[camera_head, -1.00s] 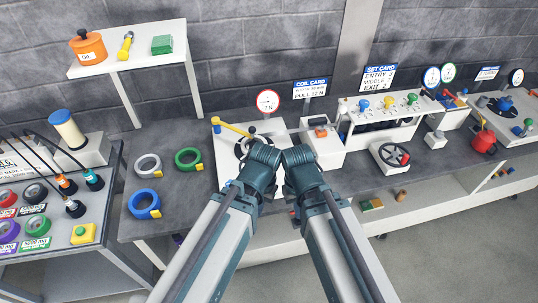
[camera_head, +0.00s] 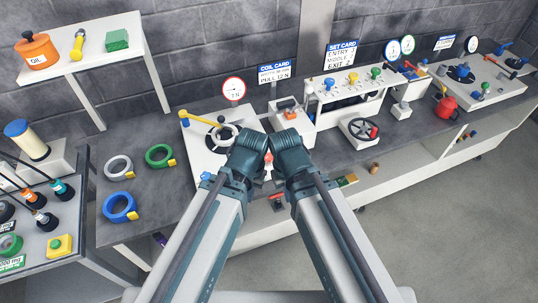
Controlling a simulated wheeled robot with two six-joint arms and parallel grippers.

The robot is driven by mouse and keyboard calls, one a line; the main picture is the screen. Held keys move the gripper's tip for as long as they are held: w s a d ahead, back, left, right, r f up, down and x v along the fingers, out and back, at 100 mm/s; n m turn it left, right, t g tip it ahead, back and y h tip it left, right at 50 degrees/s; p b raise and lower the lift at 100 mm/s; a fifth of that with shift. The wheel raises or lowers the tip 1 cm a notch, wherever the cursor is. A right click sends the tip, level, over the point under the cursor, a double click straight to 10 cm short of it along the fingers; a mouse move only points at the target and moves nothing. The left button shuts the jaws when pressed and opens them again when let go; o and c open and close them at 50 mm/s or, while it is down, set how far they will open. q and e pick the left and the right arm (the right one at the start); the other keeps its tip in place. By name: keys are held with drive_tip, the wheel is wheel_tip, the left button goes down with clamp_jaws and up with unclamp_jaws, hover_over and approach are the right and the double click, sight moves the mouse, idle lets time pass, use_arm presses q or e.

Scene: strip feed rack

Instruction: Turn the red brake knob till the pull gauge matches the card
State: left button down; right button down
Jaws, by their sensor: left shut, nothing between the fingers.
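The pull gauge (camera_head: 234,89) is a round white dial with a red rim behind the coil stand (camera_head: 203,161); its small number looks like 7 N. The blue and white coil card (camera_head: 276,73) to its right reads PULL 12 N. The stand carries a dark reel with a pale coil and a yellow arm (camera_head: 203,119). A small red part (camera_head: 268,158), possibly the brake knob, shows between my forearms. My left gripper (camera_head: 222,184) is mostly hidden by its own arm near the stand's front; it looks shut and empty. My right gripper is hidden behind its arm.
White, green and blue rings (camera_head: 119,206) lie on the bench left of the stand. A white machine with a black handwheel (camera_head: 362,130) stands to the right.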

sight(269, 156)
idle(0.9)
drive_tip(key=c, duration=1.5)
unclamp_jaws()
drive_tip(key=o, duration=1.2)
drive_tip(key=w+a+r+n+p, duration=0.1)
drive_tip(key=w+a+r+p, duration=0.1)
drive_tip(key=w, duration=0.5)
drive_tip(key=w+a+r+n+p, duration=0.2)
drive_tip(key=w, duration=0.6)
drive_tip(key=w+a+r+n+y+p, duration=0.1)
drive_tip(key=w+a+r+n+p, duration=0.1)
drive_tip(key=w, duration=0.5)
drive_tip(key=shift+w, duration=0.2)
drive_tip(key=shift+c, duration=0.2)
drive_tip(key=shift+f, duration=0.1)
drive_tip(key=shift+s+f, duration=0.1)
wheel_tip(269, 156, down, 14)
drive_tip(key=b, duration=1.4)
drive_tip(key=shift+r, duration=0.2)
